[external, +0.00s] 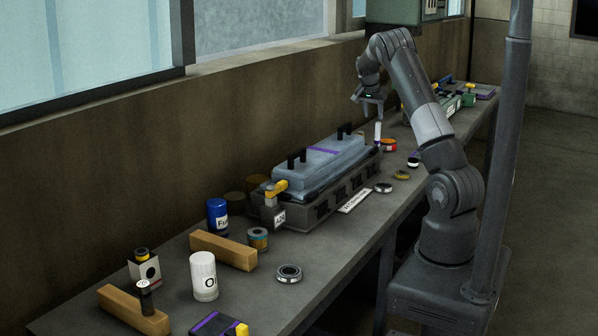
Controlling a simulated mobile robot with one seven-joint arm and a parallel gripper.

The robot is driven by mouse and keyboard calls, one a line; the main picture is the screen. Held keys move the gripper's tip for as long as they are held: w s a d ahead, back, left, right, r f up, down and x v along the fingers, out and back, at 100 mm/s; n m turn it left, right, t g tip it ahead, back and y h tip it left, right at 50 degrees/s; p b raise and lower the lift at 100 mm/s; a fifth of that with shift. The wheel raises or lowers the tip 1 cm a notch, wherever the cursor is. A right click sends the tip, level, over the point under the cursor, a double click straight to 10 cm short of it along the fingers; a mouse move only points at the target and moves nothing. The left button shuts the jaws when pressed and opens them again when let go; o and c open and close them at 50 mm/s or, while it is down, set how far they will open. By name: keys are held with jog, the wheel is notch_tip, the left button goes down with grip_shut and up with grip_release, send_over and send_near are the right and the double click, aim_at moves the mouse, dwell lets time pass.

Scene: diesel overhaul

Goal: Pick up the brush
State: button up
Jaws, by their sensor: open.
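No thing in the external view can be made out for certain as the brush. My gripper (369,108) is open and points down above the far part of the workbench (330,248), beyond the engine block. A thin upright white piece (377,132) shows just below the right finger. It is too small to tell whether it is the brush or whether it touches the finger. Another small dark and white upright piece (145,297) stands by a wooden block at the near left.
Wooden blocks (222,249), a blue can (217,215), a white canister (204,276) and a metal ring (289,273) stand nearer. A red-and-yellow round item (389,145) lies near my gripper.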

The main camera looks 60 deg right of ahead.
aim_at(378, 134)
jog(key=x, duration=0.6)
jog(key=d+x, duration=0.1)
jog(key=x, duration=0.5)
jog(key=shift+s+r, duration=0.15)
jog(key=shift+r, duration=0.1)
jog(key=shift+c, duration=0.2)
grip_shut()
